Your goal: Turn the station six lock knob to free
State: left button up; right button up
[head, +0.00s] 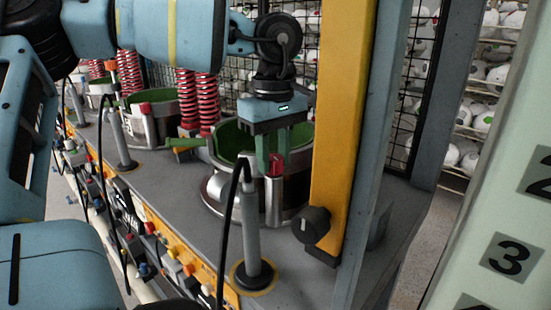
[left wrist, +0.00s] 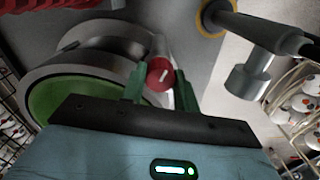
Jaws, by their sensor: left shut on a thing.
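The red lock knob (head: 277,163) sits on top of a metal post at the front of the nearest ring-shaped station (head: 222,187), which has a green inside. My left gripper (head: 271,165) reaches down from above, shut on the knob, with a green finger on each side. In the left wrist view the knob (left wrist: 160,72) shows a short white mark, slightly tilted, between the fingertips (left wrist: 160,85). No station number or lock label can be read there. My right gripper is not in view.
A grey post with a black cable (head: 251,230) stands just in front of the station. A yellow upright (head: 342,110) with a black knob (head: 311,225) is close on the right. Red springs (head: 208,103) and a second station (head: 150,120) lie to the left. Buttons line the front edge.

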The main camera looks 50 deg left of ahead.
pick_arm(q)
jog(key=shift+n, duration=1.2)
jog(key=shift+n+b, duration=0.45)
jog(key=shift+n, duration=0.55)
jog(key=o, duration=0.9)
jog(key=shift+o, duration=0.4)
jog(key=shift+r, duration=0.1)
